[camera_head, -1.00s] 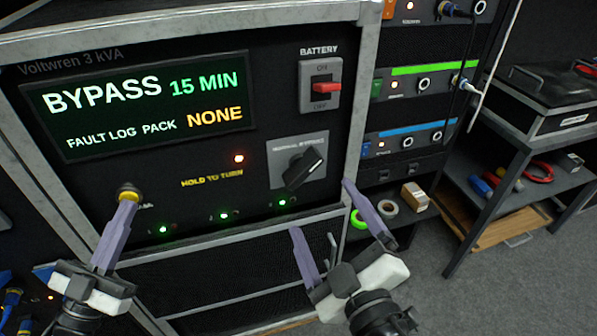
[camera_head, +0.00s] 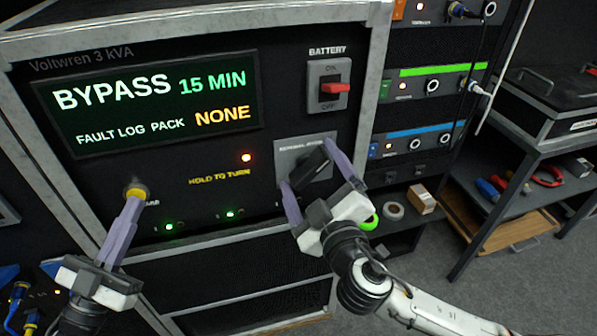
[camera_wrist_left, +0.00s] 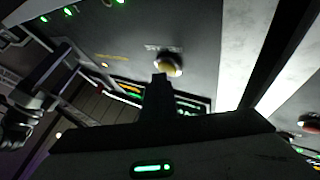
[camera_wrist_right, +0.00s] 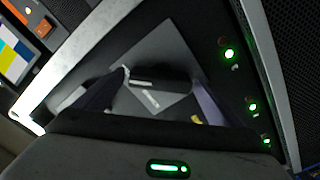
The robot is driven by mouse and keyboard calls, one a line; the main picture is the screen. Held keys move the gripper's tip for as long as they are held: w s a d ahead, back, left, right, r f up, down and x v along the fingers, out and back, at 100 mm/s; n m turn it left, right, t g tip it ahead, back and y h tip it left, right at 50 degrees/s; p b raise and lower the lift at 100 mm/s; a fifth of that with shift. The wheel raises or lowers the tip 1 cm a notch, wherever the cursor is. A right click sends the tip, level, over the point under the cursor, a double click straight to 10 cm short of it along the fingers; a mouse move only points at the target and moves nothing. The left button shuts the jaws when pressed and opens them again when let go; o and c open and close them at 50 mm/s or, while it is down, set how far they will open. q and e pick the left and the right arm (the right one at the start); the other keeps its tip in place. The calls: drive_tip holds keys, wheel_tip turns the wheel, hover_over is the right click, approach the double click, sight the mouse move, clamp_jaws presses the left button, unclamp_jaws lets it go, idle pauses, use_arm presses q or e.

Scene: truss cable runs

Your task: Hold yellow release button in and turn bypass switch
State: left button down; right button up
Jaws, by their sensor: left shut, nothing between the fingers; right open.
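The yellow release button (camera_head: 136,191) is on the black panel at lower left; it also shows in the left wrist view (camera_wrist_left: 167,68). My left gripper (camera_head: 132,202) is shut and empty, its fingertips at the button; they seem to touch it, but how far it is pressed I cannot tell. The bypass switch (camera_head: 317,159) is a black knob on a grey plate at the panel's right. My right gripper (camera_head: 308,164) is open, one finger on each side of the knob. In the right wrist view the knob (camera_wrist_right: 158,82) lies between the spread fingers, partly hidden.
The display (camera_head: 150,103) reads BYPASS 15 MIN, FAULT LOG PACK NONE. A red battery switch (camera_head: 335,88) sits above the bypass switch. An orange lamp (camera_head: 246,158) glows above HOLD TO TURN. A grey metal frame (camera_head: 372,90) edges the panel near my right gripper.

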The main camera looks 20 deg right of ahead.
drive_tip(key=c, duration=1.1)
drive_tip(key=shift+o, duration=0.2)
drive_tip(key=n, duration=0.4)
drive_tip(key=shift+f+n, duration=0.1)
drive_tip(key=shift+n, duration=0.3)
drive_tip(key=n, duration=0.4)
drive_tip(key=shift+n, duration=0.3)
drive_tip(key=n, duration=0.4)
drive_tip(key=shift+f+n, duration=0.15)
drive_tip(key=shift+n, duration=2.05)
